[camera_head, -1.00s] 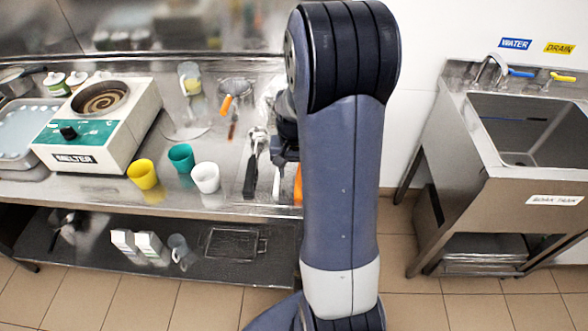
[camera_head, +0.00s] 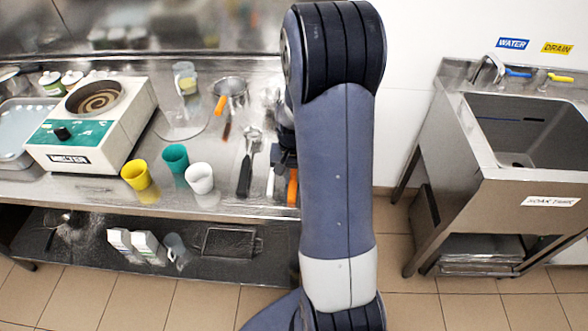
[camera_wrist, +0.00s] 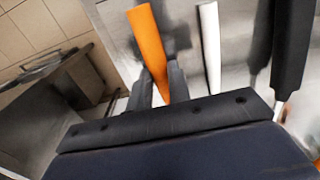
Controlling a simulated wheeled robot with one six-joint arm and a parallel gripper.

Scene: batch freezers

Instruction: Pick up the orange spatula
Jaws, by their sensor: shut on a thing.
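The orange spatula's handle (camera_wrist: 148,45) shows in the wrist view between the two fingers of my gripper (camera_wrist: 162,88), which is shut on it. In the head view the orange handle (camera_head: 292,188) shows at the counter's front edge, just left of my arm. My arm hides most of the gripper there, and the spatula's far end is hidden. I cannot tell whether the spatula is clear of the counter.
A white-handled tool (camera_wrist: 209,45) and a black-handled tool (camera_wrist: 290,45) lie right beside the gripper. Yellow (camera_head: 136,175), teal (camera_head: 175,158) and white (camera_head: 199,179) cups stand to the left. A melter (camera_head: 75,150) stands beyond them. The sink (camera_head: 525,135) is at right.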

